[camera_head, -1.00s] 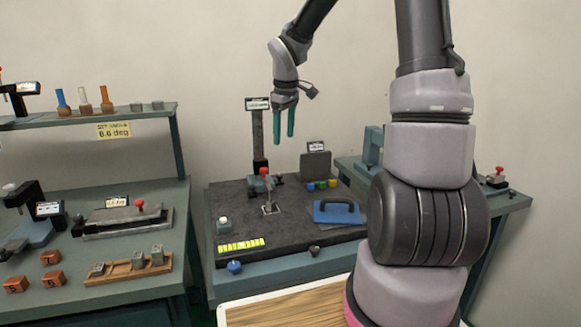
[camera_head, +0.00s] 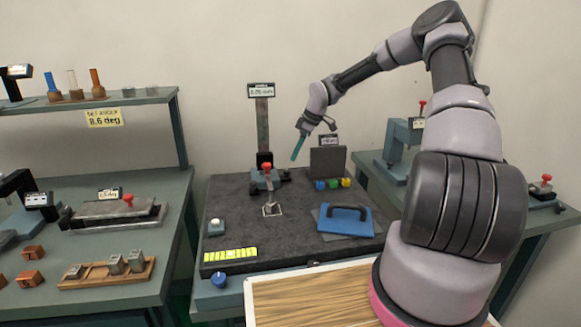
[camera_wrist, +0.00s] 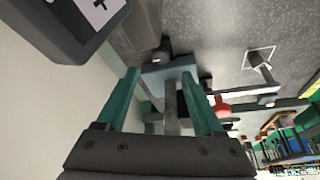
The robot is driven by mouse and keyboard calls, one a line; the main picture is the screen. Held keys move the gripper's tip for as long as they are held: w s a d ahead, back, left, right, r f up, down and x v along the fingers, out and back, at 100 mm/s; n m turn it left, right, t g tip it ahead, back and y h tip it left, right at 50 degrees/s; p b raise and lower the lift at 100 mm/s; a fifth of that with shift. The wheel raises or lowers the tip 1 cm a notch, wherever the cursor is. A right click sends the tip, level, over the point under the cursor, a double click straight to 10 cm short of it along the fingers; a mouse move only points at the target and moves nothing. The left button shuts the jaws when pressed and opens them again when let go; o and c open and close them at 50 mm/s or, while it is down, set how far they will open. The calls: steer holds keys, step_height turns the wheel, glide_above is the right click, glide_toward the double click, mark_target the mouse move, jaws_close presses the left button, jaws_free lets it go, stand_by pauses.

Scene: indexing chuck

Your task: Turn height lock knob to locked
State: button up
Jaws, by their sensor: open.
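The height gauge (camera_head: 263,125) stands on the dark surface plate, with a post, a display on top and a red-topped knob (camera_head: 266,166) low on its front. A small dark knob (camera_head: 286,174) shows at the right of its base; a dark round knob (camera_wrist: 162,54) shows beyond my fingertips in the wrist view. I cannot tell which is the height lock knob, or its setting. My gripper (camera_head: 297,149) is open and empty, right of the post and above the base. In the wrist view my gripper's teal fingers (camera_wrist: 160,84) are spread, with grey gauge parts showing between them.
A grey upright block (camera_head: 327,160) with several coloured knobs before it stands right of the gauge. A blue handled plate (camera_head: 345,219) lies in front. A white button (camera_head: 216,226) and yellow strip (camera_head: 230,255) are at left. The plate's middle front is clear.

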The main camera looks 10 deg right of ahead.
mark_target(287, 170)
steer(key=x, duration=0.7)
steer(key=shift+a+f, duration=0.15)
jaws_close()
